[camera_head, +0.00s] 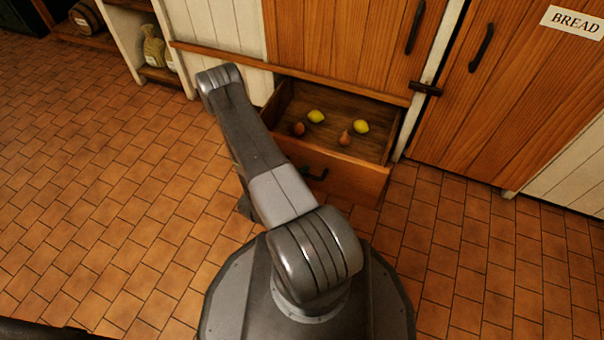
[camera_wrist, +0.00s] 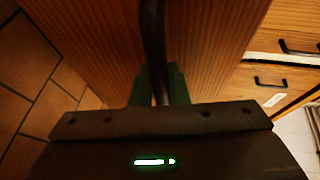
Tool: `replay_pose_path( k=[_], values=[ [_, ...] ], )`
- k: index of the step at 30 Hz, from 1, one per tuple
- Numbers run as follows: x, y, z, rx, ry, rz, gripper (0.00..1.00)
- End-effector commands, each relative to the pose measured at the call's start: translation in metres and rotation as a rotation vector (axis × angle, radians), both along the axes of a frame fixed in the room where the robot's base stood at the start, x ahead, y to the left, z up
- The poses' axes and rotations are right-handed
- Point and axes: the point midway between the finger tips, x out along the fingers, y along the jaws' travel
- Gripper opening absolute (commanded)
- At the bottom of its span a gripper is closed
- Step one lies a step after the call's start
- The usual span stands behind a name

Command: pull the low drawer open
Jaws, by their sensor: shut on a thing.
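The low drawer (camera_head: 345,178) stands pulled out from under the wooden cupboard in the head view, its inside showing. Two yellow lemon-like fruits (camera_head: 361,126) and two brownish pear-like fruits (camera_head: 345,138) lie in it. Part of its dark handle (camera_head: 315,174) shows on the front beside my arm. In the wrist view the handle (camera_wrist: 152,35) is a dark bar against the wooden front (camera_wrist: 205,45). My gripper (camera_wrist: 159,84) has its green fingers on either side of this bar, shut on it. In the head view my arm hides part of the drawer's left side and the grip.
A tall wooden door labelled BREAD (camera_head: 572,21) stands right of the drawer, shut. An open shelf (camera_head: 160,75) with jars is at the back left. The tiled floor (camera_head: 100,190) is clear on the left and right.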

Motion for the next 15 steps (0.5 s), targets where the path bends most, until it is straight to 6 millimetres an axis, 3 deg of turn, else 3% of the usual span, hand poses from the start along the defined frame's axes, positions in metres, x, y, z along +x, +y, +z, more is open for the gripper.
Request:
replay_pose_path(
  k=[10, 11, 12, 14, 15],
  values=[
    [0.0003, 0.0002, 0.0000, 0.000, 0.000, 0.000, 0.00],
    [0.0003, 0.0002, 0.0000, 0.000, 0.000, 0.000, 0.16],
    [0.0003, 0.0002, 0.0000, 0.000, 0.000, 0.000, 0.24],
    [0.0003, 0.0002, 0.0000, 0.000, 0.000, 0.000, 0.36],
    [0.0003, 0.0002, 0.0000, 0.000, 0.000, 0.000, 0.36]
  ],
)
